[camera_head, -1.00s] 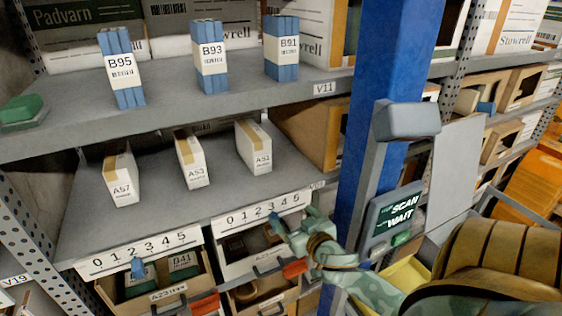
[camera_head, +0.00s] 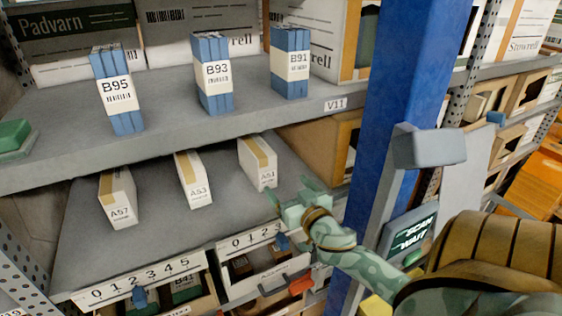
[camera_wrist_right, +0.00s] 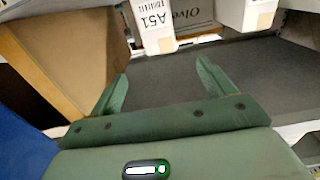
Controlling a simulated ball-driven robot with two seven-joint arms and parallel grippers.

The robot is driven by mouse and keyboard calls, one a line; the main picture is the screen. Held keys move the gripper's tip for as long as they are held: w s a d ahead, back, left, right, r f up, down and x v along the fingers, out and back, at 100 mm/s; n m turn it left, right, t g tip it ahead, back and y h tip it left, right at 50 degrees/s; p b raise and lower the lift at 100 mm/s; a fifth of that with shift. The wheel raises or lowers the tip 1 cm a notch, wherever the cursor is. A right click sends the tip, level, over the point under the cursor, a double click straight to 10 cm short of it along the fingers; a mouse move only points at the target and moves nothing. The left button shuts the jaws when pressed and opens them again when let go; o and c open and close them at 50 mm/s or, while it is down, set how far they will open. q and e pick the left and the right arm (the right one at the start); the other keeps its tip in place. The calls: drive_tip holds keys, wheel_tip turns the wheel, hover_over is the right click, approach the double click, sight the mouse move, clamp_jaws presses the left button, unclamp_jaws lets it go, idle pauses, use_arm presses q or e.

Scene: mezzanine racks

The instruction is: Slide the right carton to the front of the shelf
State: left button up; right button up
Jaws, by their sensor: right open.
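The right carton, A51 (camera_head: 257,163), is a small white box with a tan tape strip, upright on the grey middle shelf (camera_head: 160,245). Cartons A53 (camera_head: 192,181) and A57 (camera_head: 118,198) stand to its left. My right gripper (camera_head: 288,192) is open and empty, just in front of and slightly right of carton A51. In the right wrist view, carton A51 (camera_wrist_right: 153,25) appears upside down beyond the open fingers (camera_wrist_right: 163,88), apart from them, with carton A53 (camera_wrist_right: 246,14) to its right. My left gripper is not in view.
A blue post (camera_head: 400,90) stands right of the shelf bay, with a scan screen (camera_head: 408,236) beside it. A brown box (camera_head: 325,145) sits right of the cartons. Number strips (camera_head: 135,283) line the shelf's front edge above open bins. Blue packs stand on the upper shelf.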

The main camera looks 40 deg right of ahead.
sight(263, 157)
drive_tip(key=p+x, duration=0.1)
drive_tip(key=x, duration=1.5)
drive_tip(key=shift+d, duration=0.1)
drive_tip(key=c, duration=1.3)
drive_tip(key=shift+f, duration=0.1)
